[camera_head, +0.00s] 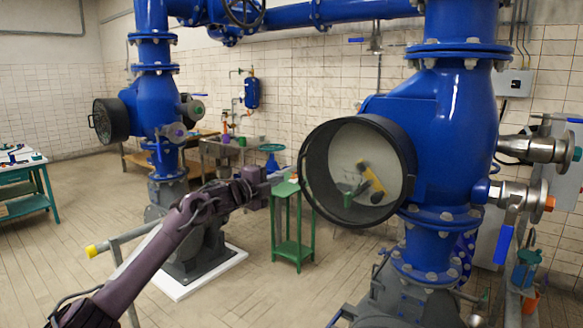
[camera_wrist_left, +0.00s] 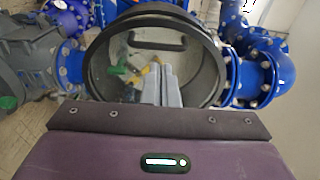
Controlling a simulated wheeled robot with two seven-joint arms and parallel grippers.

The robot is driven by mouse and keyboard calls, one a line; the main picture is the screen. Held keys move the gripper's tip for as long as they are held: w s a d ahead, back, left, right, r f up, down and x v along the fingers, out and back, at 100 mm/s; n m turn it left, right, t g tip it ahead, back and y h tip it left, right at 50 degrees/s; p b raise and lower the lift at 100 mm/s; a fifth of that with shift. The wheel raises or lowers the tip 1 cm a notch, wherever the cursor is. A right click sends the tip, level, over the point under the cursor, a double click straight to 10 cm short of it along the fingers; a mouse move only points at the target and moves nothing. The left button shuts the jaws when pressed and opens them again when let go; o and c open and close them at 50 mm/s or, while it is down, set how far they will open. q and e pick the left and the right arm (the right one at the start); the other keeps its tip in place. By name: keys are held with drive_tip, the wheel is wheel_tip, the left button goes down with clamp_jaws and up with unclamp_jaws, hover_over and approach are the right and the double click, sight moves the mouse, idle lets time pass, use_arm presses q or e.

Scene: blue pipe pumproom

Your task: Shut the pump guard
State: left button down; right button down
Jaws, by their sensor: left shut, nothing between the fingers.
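The pump guard (camera_head: 409,165) is a round black rim on the front of the right blue pump (camera_head: 440,120). Its pale round inside faces me, with a yellow and green piece (camera_head: 370,178) within. The black rim (camera_wrist_left: 98,72) also fills the middle of the left wrist view, with a dark bar handle (camera_wrist_left: 157,46) across its upper part. I cannot tell how far the guard stands open. My left gripper (camera_head: 284,178) is shut and empty, just left of the rim; its grey fingers (camera_wrist_left: 167,85) point toward the round face. I cannot tell whether they touch. My right gripper is not in view.
A green stand (camera_head: 293,225) is on the floor behind my left gripper. A second blue pump (camera_head: 150,105) with a round black front stands at the left. Metal valves (camera_head: 535,148) stick out at the right. Floor is clear at the left front.

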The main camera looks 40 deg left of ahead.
sight(299, 171)
use_arm(q)
drive_tip(key=w+p, duration=0.2)
drive_tip(key=w, duration=0.1)
drive_tip(key=w+p, duration=0.1)
drive_tip(key=w, duration=0.1)
drive_tip(key=shift+r+p, duration=0.25)
drive_tip(key=shift+p, duration=0.15)
drive_tip(key=shift+w+f+p, duration=0.25)
drive_tip(key=shift+w+p, duration=0.2)
drive_tip(key=shift+w, duration=0.4)
drive_tip(key=shift+a, duration=0.15)
